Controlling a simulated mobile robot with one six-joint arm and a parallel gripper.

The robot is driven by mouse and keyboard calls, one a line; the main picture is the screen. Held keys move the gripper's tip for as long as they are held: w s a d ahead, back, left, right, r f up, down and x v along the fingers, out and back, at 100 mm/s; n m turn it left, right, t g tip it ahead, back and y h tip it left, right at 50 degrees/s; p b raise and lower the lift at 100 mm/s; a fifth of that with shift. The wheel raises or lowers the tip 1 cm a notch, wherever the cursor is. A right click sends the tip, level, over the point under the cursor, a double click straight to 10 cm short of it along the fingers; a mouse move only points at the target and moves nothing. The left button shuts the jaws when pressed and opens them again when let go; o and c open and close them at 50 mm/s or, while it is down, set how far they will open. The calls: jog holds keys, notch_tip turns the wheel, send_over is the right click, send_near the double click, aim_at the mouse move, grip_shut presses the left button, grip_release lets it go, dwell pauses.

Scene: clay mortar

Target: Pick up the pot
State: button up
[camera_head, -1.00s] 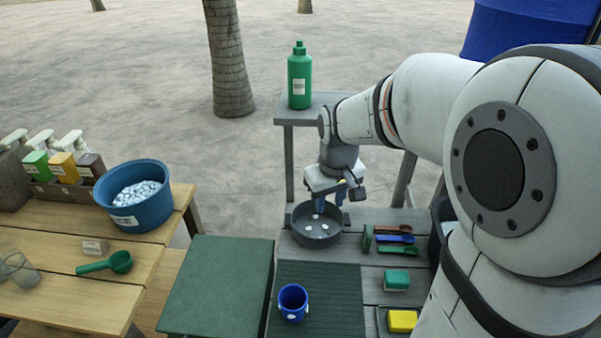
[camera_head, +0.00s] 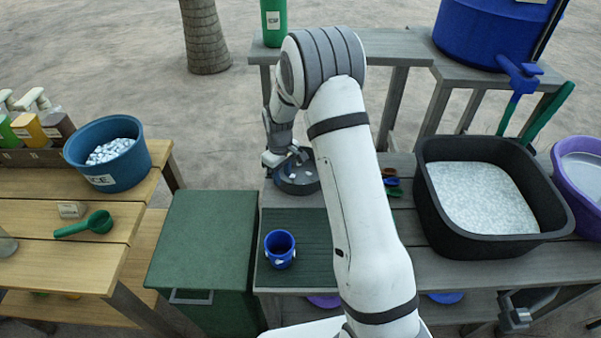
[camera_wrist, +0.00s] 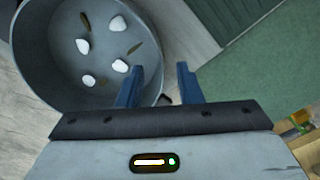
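The pot, a round dark grey vessel (camera_head: 297,188) with white bits inside, stands on the grey slatted table in the head view, partly hidden by my arm. In the wrist view the pot (camera_wrist: 53,75) fills the upper left, with several white pebble-like pieces and some brown bits on its floor. My gripper (camera_wrist: 158,80) is open and empty at the pot's right side. One blue finger overlaps the inside of the pot and the other is outside its wall. I cannot tell how deep the fingers reach. In the head view my gripper (camera_head: 287,158) is at the pot's upper left.
A blue cup (camera_head: 280,249) stands on the dark green ribbed mat (camera_head: 310,225) in front of the pot. Coloured scoops (camera_head: 391,182) lie to the right. A black tub (camera_head: 430,205) of white grains is farther right. A green bottle (camera_head: 273,22) stands behind.

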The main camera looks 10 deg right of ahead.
aim_at(284, 190)
jog(key=f, duration=0.5)
jog(key=shift+d+p, duration=0.2)
jog(key=shift+p, duration=0.2)
jog(key=shift+c, duration=0.3)
grip_shut()
